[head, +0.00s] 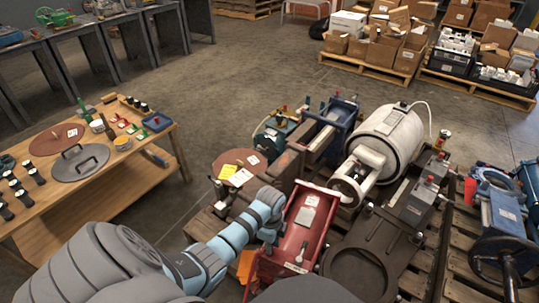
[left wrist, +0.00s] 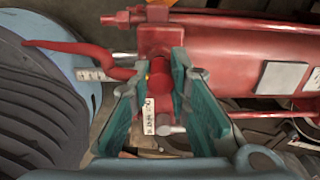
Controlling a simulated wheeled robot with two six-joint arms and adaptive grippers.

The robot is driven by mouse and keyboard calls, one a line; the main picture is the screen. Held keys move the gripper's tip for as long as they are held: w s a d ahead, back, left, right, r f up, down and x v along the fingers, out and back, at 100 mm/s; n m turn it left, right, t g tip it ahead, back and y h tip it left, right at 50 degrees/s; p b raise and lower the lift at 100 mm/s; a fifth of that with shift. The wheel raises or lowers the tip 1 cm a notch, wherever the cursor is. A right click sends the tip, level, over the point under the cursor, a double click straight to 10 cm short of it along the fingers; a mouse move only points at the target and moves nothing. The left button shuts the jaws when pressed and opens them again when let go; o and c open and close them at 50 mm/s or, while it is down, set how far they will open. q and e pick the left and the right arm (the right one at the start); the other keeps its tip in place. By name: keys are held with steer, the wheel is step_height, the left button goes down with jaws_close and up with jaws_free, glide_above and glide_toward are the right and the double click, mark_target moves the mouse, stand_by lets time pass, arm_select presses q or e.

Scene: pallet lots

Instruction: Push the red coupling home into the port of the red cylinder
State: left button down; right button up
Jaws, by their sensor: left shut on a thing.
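In the left wrist view the red coupling (left wrist: 160,82) sits between the two teal fingers of my left gripper (left wrist: 161,66), which is shut on it. A white tag (left wrist: 149,117) hangs by the coupling. The coupling lines up with a red block on the red cylinder (left wrist: 242,45); I cannot tell how deep it sits in the port, which is hidden. In the head view my left gripper (head: 268,236) is at the left side of a red body that seems to be the red cylinder (head: 318,236); the coupling is not clear there. My right gripper is not in view.
A curved red lever (left wrist: 80,50) reaches left from the port area. A large ribbed blue-grey body (left wrist: 40,105) is close on the left. A white motor (head: 386,135) and other machines crowd the pallets. A wooden table (head: 125,185) stands left, with open floor behind.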

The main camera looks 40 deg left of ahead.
arm_select(q)
steer(key=shift+f+b, duration=0.35)
steer(key=shift+f, duration=0.25)
steer(key=c, duration=1.4)
jaws_free()
steer(key=shift+c, duration=0.2)
steer(key=shift+r, duration=0.1)
step_height(320, 180, up, 12)
